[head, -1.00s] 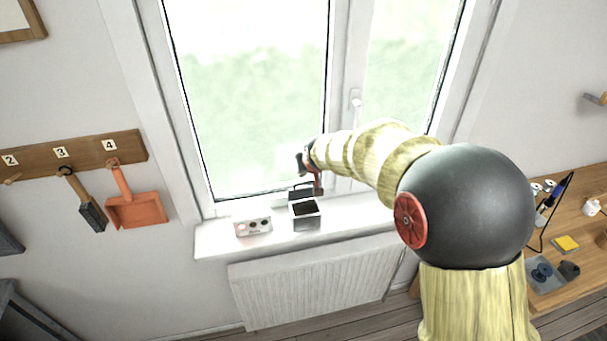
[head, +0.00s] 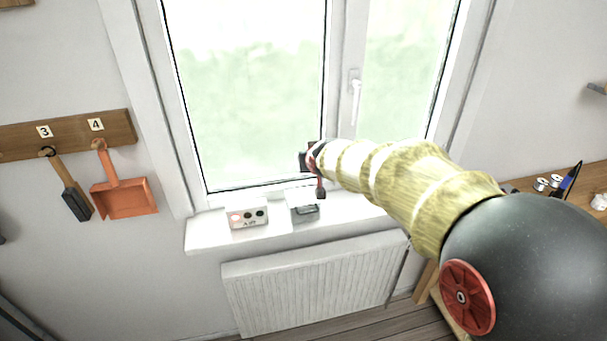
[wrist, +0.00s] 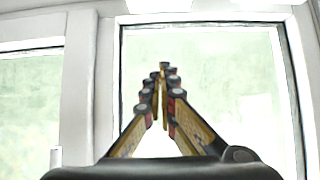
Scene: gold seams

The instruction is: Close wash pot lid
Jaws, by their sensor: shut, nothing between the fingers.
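The wash pot (head: 305,214) is a small grey box on the white windowsill, in the head view. Its lid seems to lie down over the top, and no dark opening shows; the pot is small, so I cannot tell if the lid sits fully flat. My gripper (head: 321,193) is above the pot's right side, apart from the lid as far as I can see. In the wrist view my gripper (wrist: 164,72) has its fingers together, empty, pointing at the window. The pot is not in the wrist view.
A small white box with round coloured spots (head: 248,217) stands left of the pot on the windowsill (head: 207,238). The window (head: 250,100) is close behind. A radiator (head: 310,285) is below. A brush (head: 74,200) and an orange dustpan (head: 124,198) hang at left.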

